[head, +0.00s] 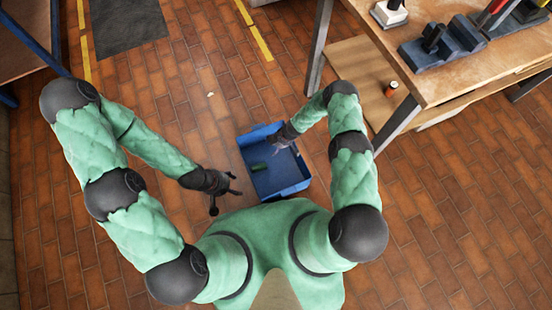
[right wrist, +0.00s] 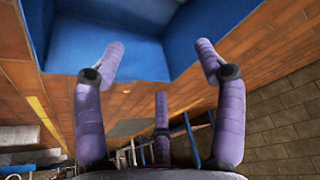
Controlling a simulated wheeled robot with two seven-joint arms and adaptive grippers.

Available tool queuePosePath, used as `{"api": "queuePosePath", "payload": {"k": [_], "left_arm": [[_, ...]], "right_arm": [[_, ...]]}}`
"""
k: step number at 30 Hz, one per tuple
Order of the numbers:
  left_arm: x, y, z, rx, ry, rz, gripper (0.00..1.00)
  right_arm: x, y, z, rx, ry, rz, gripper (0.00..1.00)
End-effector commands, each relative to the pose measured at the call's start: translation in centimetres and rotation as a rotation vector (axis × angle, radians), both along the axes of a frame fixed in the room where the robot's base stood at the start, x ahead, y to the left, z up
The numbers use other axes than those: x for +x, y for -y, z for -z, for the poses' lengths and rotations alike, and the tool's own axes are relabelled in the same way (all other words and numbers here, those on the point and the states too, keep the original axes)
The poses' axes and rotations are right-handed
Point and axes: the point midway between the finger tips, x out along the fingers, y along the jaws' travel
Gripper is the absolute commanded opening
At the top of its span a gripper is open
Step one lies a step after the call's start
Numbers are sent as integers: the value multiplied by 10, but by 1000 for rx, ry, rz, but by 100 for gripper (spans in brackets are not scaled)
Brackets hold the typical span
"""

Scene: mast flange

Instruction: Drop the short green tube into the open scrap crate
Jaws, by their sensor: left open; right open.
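The open scrap crate is a blue, rectangular open-topped box (head: 290,188) on the floor in front of me. The short green tube (head: 258,166) lies inside it, on the crate's floor near the left side. My right gripper (head: 277,150) is open and empty over the far part of the crate, apart from the tube. The tube does not show there. My left gripper (head: 230,193) is open and empty, left of the crate.
A wooden workbench (head: 450,85) with tools on it stands at the right. Its lower shelf (head: 355,75) carries a small orange-and-dark can (head: 391,88). A dark mat (head: 125,25) lies at the upper left. The brick floor left of the crate is mostly clear.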

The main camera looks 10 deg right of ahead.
Motion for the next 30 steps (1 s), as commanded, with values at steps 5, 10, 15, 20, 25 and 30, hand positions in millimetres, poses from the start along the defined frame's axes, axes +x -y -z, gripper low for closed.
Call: {"api": "queuePosePath", "payload": {"k": [5, 10, 15, 20, 25, 30], "left_arm": [[0, 0, 0, 0, 0, 0, 62], [0, 0, 0, 0, 0, 0, 62], [0, 0, 0, 0, 0, 0, 62], [0, 0, 0, 0, 0, 0, 62], [0, 0, 0, 0, 0, 0, 62], [0, 0, 0, 0, 0, 0, 62]], "right_arm": [[-1, 7, -16, 0, 1, 1, 71], [-4, 16, -38, -2, 2, 0, 71], [-7, 25, -62, -1, 2, 1, 71], [-11, 33, -84, -1, 2, 1, 71], [-13, 40, -101, 0, 1, -1, 71], [-14, 43, -108, 0, 1, -1, 71]]}}
